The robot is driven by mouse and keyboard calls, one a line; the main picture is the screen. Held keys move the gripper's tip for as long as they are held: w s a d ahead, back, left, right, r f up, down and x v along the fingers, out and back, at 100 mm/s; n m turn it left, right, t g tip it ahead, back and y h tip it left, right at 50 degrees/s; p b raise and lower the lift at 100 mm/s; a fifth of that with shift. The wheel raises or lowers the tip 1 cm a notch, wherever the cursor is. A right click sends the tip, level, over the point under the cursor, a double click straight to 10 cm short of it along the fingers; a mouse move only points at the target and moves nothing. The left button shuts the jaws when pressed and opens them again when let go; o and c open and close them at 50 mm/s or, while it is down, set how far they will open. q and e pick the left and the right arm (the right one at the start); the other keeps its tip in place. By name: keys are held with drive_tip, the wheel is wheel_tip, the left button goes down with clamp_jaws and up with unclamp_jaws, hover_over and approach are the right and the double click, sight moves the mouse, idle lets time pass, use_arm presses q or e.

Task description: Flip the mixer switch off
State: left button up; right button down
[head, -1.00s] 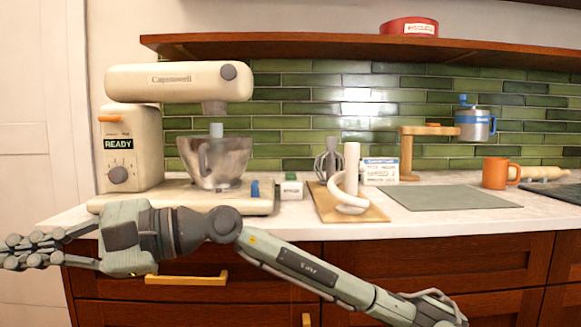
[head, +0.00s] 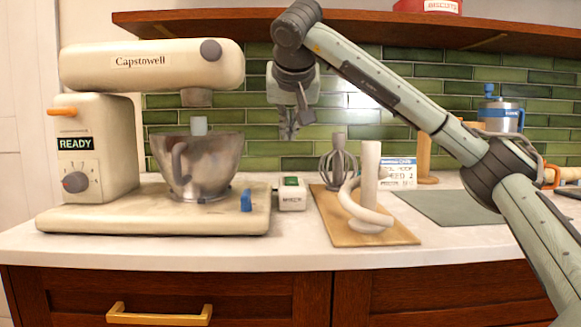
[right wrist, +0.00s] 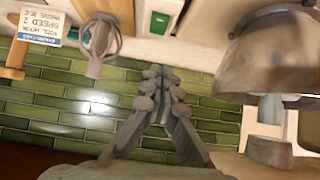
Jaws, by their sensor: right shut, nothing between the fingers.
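A small white box with a green rocker on top, the switch (head: 292,194), stands on the counter just right of the mixer base; its label is too small to read surely. It also shows at the top of the right wrist view (right wrist: 160,20). The cream mixer (head: 150,66) shows READY on its display, with a steel bowl (head: 200,165) under its head. My right gripper (head: 289,132) hangs fingers down above and behind the switch, apart from it, shut and empty. Its closed fingers show in the right wrist view (right wrist: 158,85). My left gripper is out of view.
A blue lever (head: 246,201) sits on the mixer base. A wooden board (head: 385,234) with a whisk (head: 338,165) and a white spiral hook (head: 362,205) stands right of the switch. A shelf (head: 200,22) overhangs behind. Counter in front is clear.

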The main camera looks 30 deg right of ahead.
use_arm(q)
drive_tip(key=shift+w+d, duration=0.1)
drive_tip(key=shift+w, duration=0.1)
use_arm(e)
drive_tip(key=shift+d+r, duration=0.3)
drive_tip(key=shift+d, duration=0.15)
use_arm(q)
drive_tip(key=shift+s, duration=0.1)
use_arm(e)
drive_tip(key=shift+s, duration=0.15)
hover_over(291, 181)
wheel_tip(291, 181, down, 7)
wheel_tip(291, 181, down, 2)
drive_tip(key=shift+d+f+b, duration=0.1)
drive_tip(key=shift+b, duration=0.2)
drive_tip(key=shift+f, duration=0.45)
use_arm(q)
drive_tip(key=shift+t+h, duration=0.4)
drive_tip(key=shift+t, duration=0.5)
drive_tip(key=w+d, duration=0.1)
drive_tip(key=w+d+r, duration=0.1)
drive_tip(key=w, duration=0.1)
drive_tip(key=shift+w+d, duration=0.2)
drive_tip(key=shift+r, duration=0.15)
